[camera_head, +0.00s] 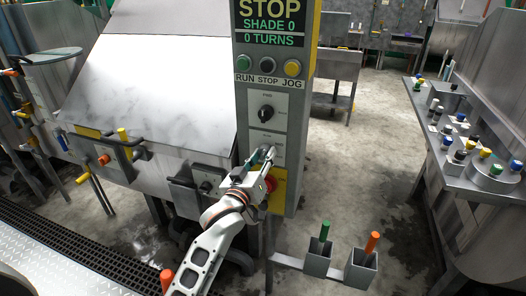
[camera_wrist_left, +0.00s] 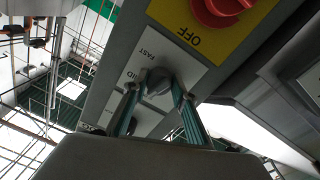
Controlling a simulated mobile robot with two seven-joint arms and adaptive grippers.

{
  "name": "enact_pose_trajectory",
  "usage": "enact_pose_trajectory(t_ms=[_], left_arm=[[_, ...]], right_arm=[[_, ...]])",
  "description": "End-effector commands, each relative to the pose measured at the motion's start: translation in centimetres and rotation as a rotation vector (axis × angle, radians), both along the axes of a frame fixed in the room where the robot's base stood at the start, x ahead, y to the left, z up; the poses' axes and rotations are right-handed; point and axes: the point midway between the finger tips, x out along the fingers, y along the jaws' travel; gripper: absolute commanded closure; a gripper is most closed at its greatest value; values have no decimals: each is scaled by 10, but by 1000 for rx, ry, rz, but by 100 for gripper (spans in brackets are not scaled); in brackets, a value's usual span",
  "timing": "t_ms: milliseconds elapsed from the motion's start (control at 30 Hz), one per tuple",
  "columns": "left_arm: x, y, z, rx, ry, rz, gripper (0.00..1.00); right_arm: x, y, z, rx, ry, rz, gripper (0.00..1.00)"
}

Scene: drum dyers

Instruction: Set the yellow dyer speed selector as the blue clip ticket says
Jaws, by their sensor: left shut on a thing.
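The control panel (camera_head: 240,95) of the dyer with yellow trim stands in the middle of the head view. Its display reads STOP, SHADE 0, 0 TURNS. The speed selector is a dark knob (camera_wrist_left: 157,80) on a pale plate marked FAST and, partly covered, MID in the left wrist view. My left gripper (camera_head: 266,156) reaches the lower plate in the head view and hides the knob there. In the left wrist view its two teal fingers (camera_wrist_left: 157,92) are closed on both sides of the knob. The knob's pointer direction is unclear. No blue clip ticket is recognisable. My right gripper is out of view.
Another rotary knob (camera_head: 265,112) sits above, under the RUN, STOP and JOG buttons. A red switch (camera_wrist_left: 218,8) on a yellow OFF plate is close to my left gripper. Holders with a green handle (camera_head: 325,231) and an orange handle (camera_head: 372,242) stand at lower right.

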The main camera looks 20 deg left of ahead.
Motion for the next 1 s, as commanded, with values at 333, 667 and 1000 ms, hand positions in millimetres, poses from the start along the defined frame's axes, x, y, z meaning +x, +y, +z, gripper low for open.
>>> enact_pose_trajectory(t_ms=[333,667,1000], left_arm=[[0,-1,-1,-230,9,1,95],[0,-1,-1,-317,11,0,95],[0,-1,0,-325,12,0,95]], right_arm=[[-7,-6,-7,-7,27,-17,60],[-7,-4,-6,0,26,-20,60],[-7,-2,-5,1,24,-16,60]])
